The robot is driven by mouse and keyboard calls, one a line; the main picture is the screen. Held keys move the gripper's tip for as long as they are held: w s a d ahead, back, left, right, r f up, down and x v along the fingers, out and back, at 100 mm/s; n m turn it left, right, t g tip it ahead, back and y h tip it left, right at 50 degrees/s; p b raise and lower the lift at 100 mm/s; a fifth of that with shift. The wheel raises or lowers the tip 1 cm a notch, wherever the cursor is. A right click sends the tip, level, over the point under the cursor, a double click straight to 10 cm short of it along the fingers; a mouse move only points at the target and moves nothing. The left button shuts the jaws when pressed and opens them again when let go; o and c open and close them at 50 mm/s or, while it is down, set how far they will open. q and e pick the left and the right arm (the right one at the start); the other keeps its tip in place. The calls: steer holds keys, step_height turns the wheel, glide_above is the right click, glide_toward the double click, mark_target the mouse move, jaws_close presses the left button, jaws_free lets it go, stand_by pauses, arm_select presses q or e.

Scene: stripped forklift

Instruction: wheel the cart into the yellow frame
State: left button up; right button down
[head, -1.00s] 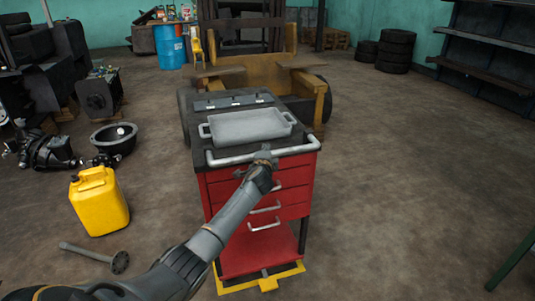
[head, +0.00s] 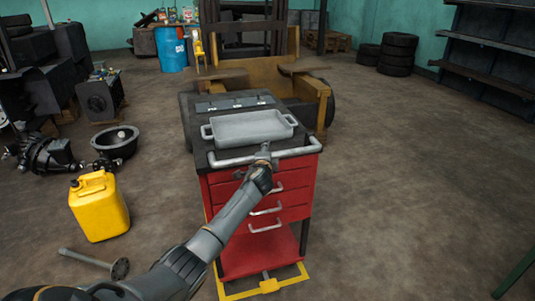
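The red cart (head: 240,190) stands upright in the middle of the head view, with drawers, a dark top and a pale grey handle bar (head: 298,150) on its near side. The yellow frame (head: 235,296) lies flat on the floor at the cart's base. My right gripper is not in view.
A grey tray (head: 248,128) rests on the cart's top. The stripped forklift (head: 255,65) stands close behind. A yellow canister (head: 99,206), a metal shaft (head: 85,257) and a dark bowl (head: 115,140) lie to the left. The floor on the right is mostly clear.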

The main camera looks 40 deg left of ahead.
arm_select(q)
steer(key=shift+w+d+f, duration=0.1)
steer(key=shift+d+f, duration=0.05)
steer(key=v, duration=1.2)
stand_by(0.5)
